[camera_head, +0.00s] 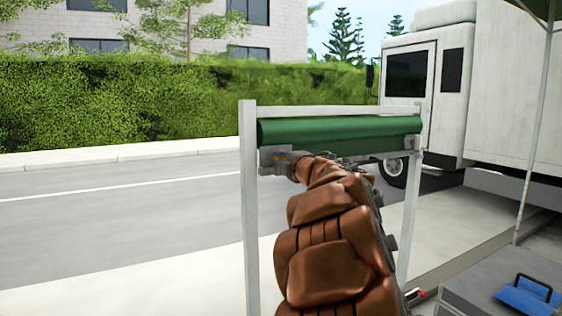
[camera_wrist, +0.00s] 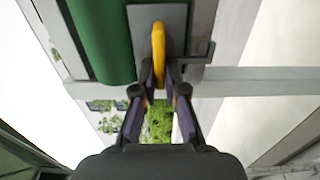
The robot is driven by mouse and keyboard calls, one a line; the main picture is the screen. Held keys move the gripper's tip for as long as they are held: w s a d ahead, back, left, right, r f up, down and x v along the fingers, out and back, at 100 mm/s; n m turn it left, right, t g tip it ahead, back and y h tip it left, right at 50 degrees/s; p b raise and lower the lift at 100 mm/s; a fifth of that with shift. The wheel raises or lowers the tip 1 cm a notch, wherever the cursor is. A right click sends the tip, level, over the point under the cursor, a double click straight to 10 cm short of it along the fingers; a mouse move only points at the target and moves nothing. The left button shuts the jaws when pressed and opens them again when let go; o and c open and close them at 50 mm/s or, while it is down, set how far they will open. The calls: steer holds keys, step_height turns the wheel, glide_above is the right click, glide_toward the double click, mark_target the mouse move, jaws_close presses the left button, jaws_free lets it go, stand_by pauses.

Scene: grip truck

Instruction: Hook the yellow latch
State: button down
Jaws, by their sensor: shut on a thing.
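The yellow latch (camera_wrist: 158,50) is a narrow upright yellow piece on a grey plate (camera_wrist: 143,20) in the wrist view. My gripper (camera_wrist: 160,90) is at the latch's near end, its two fingers closed in on either side of it. In the head view, my gripper (camera_head: 285,160) is at the left end of the bar below the green roll, mostly hidden by my brown arm. The yellow latch cannot be clearly made out in the head view.
A green roll (camera_head: 340,130) spans a light metal frame (camera_head: 250,210); the roll also shows in the wrist view (camera_wrist: 100,40). A white truck (camera_head: 415,75) stands at right. A road and hedge lie behind.

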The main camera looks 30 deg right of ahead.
steer(key=shift+f, duration=0.1)
steer(key=c, duration=1.2)
jaws_free()
steer(key=shift+c, duration=0.2)
steer(key=s+a, duration=0.1)
steer(key=s, duration=1.1)
